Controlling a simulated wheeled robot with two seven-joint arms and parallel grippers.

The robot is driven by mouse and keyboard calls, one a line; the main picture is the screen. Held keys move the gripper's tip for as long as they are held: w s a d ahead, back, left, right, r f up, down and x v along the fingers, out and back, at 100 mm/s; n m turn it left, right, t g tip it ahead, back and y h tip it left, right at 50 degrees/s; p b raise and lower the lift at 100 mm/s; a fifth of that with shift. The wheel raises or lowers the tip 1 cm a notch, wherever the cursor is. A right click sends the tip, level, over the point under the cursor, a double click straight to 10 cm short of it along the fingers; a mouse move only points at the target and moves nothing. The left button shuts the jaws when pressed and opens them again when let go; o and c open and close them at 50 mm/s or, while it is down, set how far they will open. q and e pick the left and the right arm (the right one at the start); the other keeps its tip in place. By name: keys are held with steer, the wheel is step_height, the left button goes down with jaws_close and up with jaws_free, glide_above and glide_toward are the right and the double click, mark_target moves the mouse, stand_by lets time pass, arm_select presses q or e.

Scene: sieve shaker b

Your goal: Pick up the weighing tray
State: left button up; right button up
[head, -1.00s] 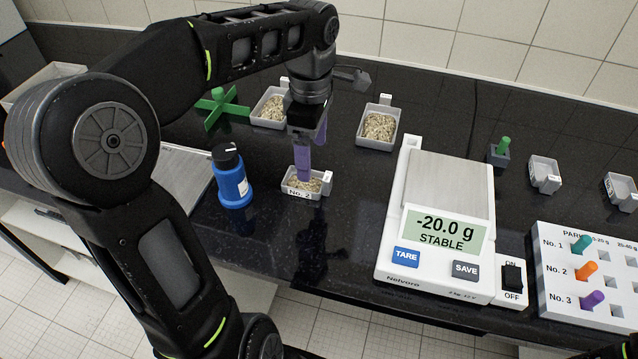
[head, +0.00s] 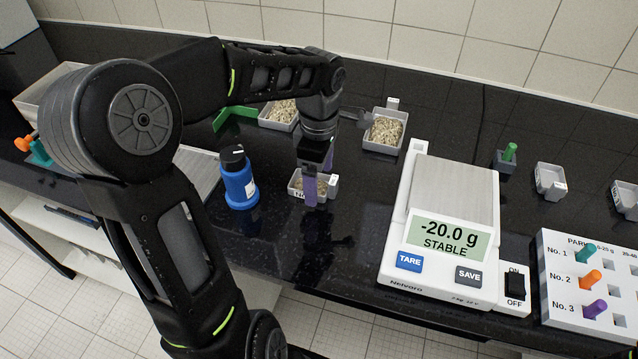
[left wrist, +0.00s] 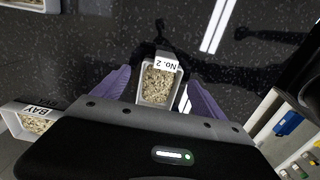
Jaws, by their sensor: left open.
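A small white tray (head: 332,184) labelled No. 2 stands on the black bench, with pale grain in it and a tab at its right end. It also shows in the left wrist view (left wrist: 166,66), between the two purple fingers. My left gripper (head: 314,178) is open around this tray, pointing down, with one finger in front of it and hiding part of its label. In the left wrist view the fingers (left wrist: 158,92) are spread on either side of it; whether they touch it I cannot tell. My right gripper is not in view.
A blue bottle (head: 238,180) stands close left of the tray. Larger grain trays (head: 385,130) stand behind. The balance (head: 452,190) at right reads -20.0 g, STABLE, its pan bare. Small empty trays (head: 551,181) and a peg board (head: 590,280) are farther right.

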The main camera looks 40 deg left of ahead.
mark_target(319, 190)
arm_select(q)
steer(key=shift+f, duration=0.45)
steer(key=c, duration=1.4)
steer(key=shift+r, duration=0.15)
step_height(319, 190, up, 10)
steer(key=shift+b, duration=0.3)
stand_by(0.3)
